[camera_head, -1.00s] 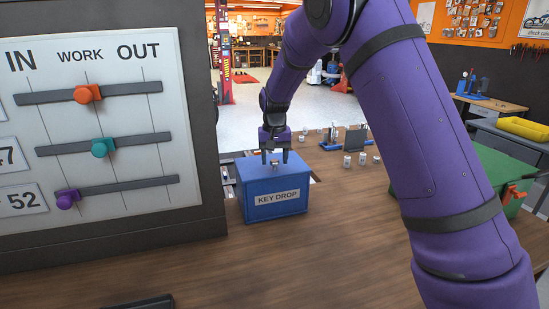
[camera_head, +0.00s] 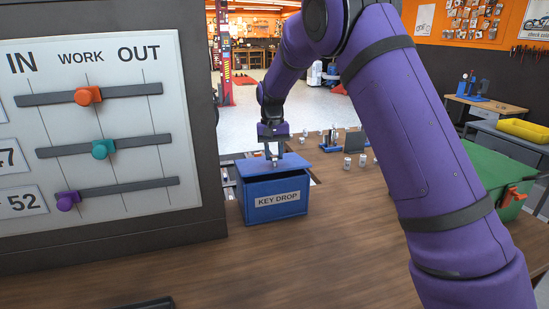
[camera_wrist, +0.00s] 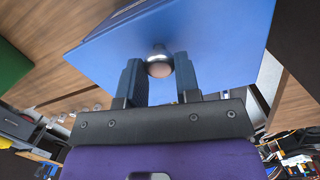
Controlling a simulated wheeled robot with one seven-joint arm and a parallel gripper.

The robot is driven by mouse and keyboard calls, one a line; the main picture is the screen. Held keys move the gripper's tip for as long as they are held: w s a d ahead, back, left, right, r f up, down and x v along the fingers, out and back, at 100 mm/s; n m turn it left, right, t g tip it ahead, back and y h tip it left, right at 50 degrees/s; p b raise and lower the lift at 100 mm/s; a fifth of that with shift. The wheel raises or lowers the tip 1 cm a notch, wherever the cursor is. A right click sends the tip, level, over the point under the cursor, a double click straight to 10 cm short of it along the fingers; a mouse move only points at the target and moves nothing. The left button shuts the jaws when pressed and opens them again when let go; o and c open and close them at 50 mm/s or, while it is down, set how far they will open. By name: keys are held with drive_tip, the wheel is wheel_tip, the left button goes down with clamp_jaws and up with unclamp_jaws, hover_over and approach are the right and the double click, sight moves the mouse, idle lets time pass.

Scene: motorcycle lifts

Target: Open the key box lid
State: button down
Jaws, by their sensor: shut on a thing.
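The blue key box (camera_head: 275,205), labelled KEY DROP, stands on the wooden counter to the right of the slider board. Its blue lid (camera_head: 262,168) is tilted up a little, with a dark gap showing along the front edge. My gripper (camera_head: 275,154) is above the lid and shut on its round metal knob (camera_wrist: 159,68). In the wrist view the two fingers (camera_wrist: 160,78) stand on either side of the knob, and the lid (camera_wrist: 205,30) fills much of the upper picture.
The slider board (camera_head: 100,130) stands close on the left. A green case (camera_head: 495,175) with an orange latch lies at the right. Small cans (camera_head: 348,164) stand on the counter (camera_head: 300,262) behind the box. The counter in front of the box is mostly clear.

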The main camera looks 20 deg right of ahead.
drive_tip(key=w+r, duration=0.5)
drive_tip(key=w, duration=0.8)
drive_tip(key=shift+r, duration=0.15)
drive_tip(key=c, duration=1.7)
unclamp_jaws()
drive_tip(key=shift+w+a, duration=0.2)
drive_tip(key=o, duration=0.3)
drive_tip(key=shift+a, duration=0.15)
drive_tip(key=o, duration=0.6)
drive_tip(key=shift+d+r, duration=0.1)
drive_tip(key=shift+d, duration=0.1)
drive_tip(key=shift+s+d, duration=0.1)
wheel_tip(320, 180, up, 11)
drive_tip(key=w, duration=0.1)
drive_tip(key=shift+w, duration=0.2)
